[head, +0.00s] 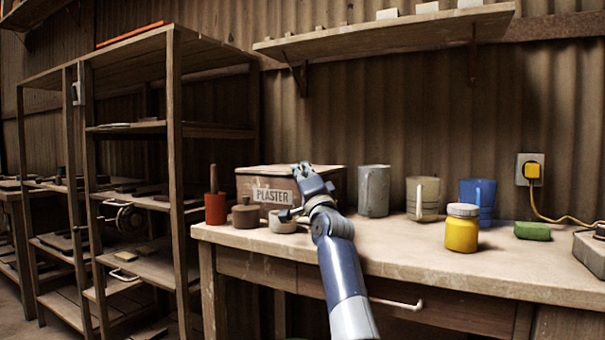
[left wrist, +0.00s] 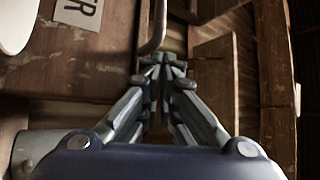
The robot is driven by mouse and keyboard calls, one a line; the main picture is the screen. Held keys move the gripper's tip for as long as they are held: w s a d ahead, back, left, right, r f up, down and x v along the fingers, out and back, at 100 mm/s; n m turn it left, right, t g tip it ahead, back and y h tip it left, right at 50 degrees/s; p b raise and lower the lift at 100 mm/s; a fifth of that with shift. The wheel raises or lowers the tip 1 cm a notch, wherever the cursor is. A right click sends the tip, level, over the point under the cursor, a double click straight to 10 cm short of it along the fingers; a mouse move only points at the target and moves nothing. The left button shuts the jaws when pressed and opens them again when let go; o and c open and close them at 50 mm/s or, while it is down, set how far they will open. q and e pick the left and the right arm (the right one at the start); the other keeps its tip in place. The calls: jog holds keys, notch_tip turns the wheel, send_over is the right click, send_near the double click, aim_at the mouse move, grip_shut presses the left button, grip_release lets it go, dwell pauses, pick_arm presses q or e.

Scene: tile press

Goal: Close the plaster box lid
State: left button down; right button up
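The wooden plaster box (head: 257,182) stands on the workbench, its PLASTER label facing me. Its top looks low and nearly flat in the head view; my gripper covers part of it, so I cannot tell how the lid sits. My left gripper (head: 303,170) is at the box's front upper edge, right of the label. In the left wrist view, the box front (left wrist: 75,65) with the label's end is at the left. The left gripper's fingertips (left wrist: 163,62) are drawn together beside a bent metal handle (left wrist: 156,28); I see no clear grip on it. My right gripper is not in view.
Farther right are a cream mug, blue mug and yellow jar (head: 461,232). A shelf (head: 390,35) hangs above.

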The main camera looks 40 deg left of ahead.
pick_arm(q)
jog(key=shift+a+f, duration=0.25)
jog(key=shift+f, duration=0.4)
jog(key=shift+d, duration=0.1)
jog(key=v, duration=0.5)
jog(key=r+v, duration=0.1)
jog(key=v, duration=0.1)
jog(key=shift+s+d+f, duration=0.1)
jog(key=shift+s+d, duration=0.05)
jog(key=shift+d, duration=0.2)
